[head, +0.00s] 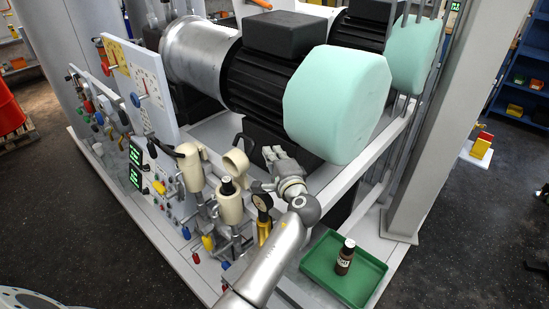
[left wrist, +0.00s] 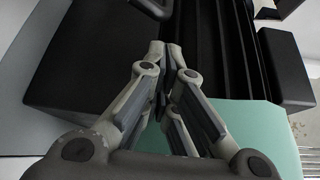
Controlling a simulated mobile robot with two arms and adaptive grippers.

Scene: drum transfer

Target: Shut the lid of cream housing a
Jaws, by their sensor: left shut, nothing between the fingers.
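Two cream housings stand on the skid's front panel in the head view; I cannot tell by a label which is a. The nearer cream housing (head: 230,208) has its rounded cream lid (head: 237,163) swung up and open behind its mouth, and a black-topped item (head: 227,185) shows inside. The other cream housing (head: 191,172) stands to its left, with a black handle beside it. My left gripper (head: 272,153) is right of the open lid, apart from it. In the left wrist view its fingers (left wrist: 168,48) are together and empty, over black motor parts. My right gripper is not in view.
Black motors with pale green end covers (head: 338,103) stand behind my left gripper. A gauge (head: 262,202) with a yellow part is right of the nearer housing. A green tray (head: 318,280) holding a brown bottle (head: 345,257) is at the lower right. Valves and pipes crowd the left.

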